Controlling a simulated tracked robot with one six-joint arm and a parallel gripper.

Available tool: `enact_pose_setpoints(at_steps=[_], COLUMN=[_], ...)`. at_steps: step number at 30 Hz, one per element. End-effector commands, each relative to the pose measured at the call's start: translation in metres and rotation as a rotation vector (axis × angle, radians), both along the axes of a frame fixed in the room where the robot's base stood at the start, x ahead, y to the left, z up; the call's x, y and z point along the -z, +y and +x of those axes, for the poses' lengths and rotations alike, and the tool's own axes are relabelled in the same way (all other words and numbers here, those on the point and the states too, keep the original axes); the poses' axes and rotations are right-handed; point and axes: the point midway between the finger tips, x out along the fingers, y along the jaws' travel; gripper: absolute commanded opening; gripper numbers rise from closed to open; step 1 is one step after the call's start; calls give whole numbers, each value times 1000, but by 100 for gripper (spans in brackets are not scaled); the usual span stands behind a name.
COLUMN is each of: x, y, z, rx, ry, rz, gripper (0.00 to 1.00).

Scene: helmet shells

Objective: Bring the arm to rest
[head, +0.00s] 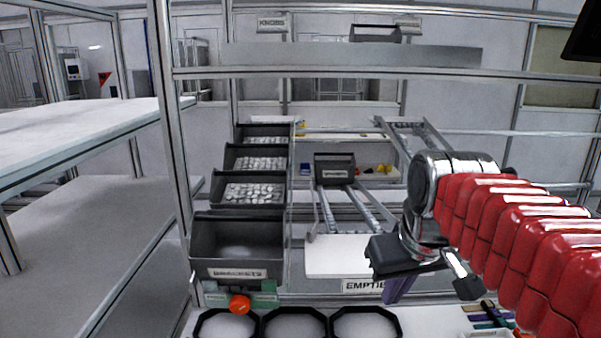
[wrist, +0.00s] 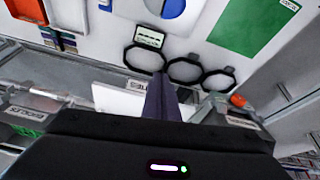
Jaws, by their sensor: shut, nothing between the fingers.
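My gripper (head: 400,288) hangs at the right of the head view, in front of the rack, at the end of my red-covered arm. Its purple fingers point down and are shut with nothing between them. In the wrist view the fingers (wrist: 161,98) show as one closed purple strip above the dark gripper body. They are apart from the white board (wrist: 120,102) behind them in that view. No helmet shell can be made out in either view.
A dark bin labelled brackets (head: 238,245) stands on the rack, with several bins of parts behind it. Black octagonal rings (head: 366,312) lie on the white worktop in front. An orange knob (head: 240,304) sits below the bin. A green sheet (wrist: 247,22) lies on the worktop.

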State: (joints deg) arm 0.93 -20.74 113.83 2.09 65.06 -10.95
Motion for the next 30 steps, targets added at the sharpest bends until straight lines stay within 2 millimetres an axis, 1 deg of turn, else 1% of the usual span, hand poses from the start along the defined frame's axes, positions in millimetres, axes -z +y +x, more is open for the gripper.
enact_pose_setpoints(at_steps=[1, 6, 11, 18, 21, 24, 30], x=[6, 27, 51, 88, 100, 105, 107], y=[0, 0, -1, -2, -2, -2, -2], z=[-10, -39, -65, -100, -110, -114, -115], rx=[11, 50, 85, 135, 148, 155, 158], ry=[-8, -32, -56, -92, -101, -107, -107], rz=[2, 11, 20, 36, 40, 43, 44], gripper=[0, 0, 0, 0, 0, 0, 0])
